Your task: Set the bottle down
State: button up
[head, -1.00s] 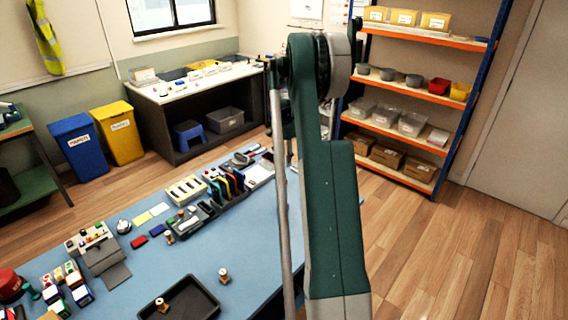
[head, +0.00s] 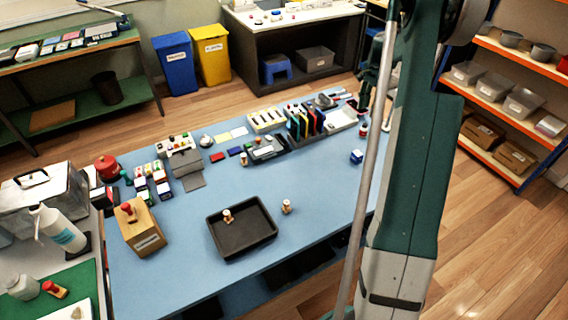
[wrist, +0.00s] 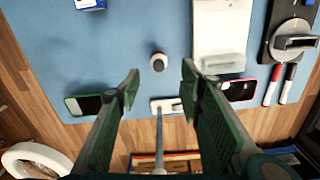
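A small bottle (head: 363,130) with red and white on it stands on the blue bench top (head: 320,190), near its far right end. In the wrist view the bottle (wrist: 158,62) shows from above, as a dark top with a pale rim, and appears upright. My gripper (wrist: 160,78) is open, with its two green fingers spread wide to the left and right of the bottle in the picture. Nothing is held between them. In the head view the gripper (head: 367,98) is just above the bottle, partly hidden by my arm.
A blue-and-white box (head: 357,156) stands near the bottle. In the wrist view, phones (wrist: 88,104) lie along the bench edge, with a white stand (wrist: 218,35) and markers (wrist: 288,84) at right. A black tray (head: 262,241) holds a small pale item. The bench middle is mostly clear.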

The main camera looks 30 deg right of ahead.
jog(key=a+r+n+t+h, duration=0.1)
jog(key=a+r+n, duration=0.1)
jog(key=a+r, duration=0.65)
jog(key=a+r+n+t, duration=0.1)
jog(key=a+r+n, duration=0.2)
jog(key=a+r, duration=0.55)
jog(key=s+a+r+n+t, duration=0.1)
jog(key=s+a+r+n, duration=0.15)
jog(key=a, duration=0.75)
jog(key=s+a+r+n, duration=0.2)
jog(key=s+a+r, duration=0.15)
jog(key=a, duration=0.65)
jog(key=s+a+r+n+t, duration=0.15)
jog(key=s+a+n, duration=0.35)
jog(key=s+a, duration=0.9)
jog(key=s+a+f+n+t+y, duration=0.1)
jog(key=s+a+f+n, duration=0.4)
jog(key=s+a, duration=0.5)
jog(key=shift+s+a+f+t, duration=0.25)
jog(key=shift+a+t, duration=0.6)
jog(key=shift+a, duration=0.3)
jog(key=shift+f, duration=0.2)
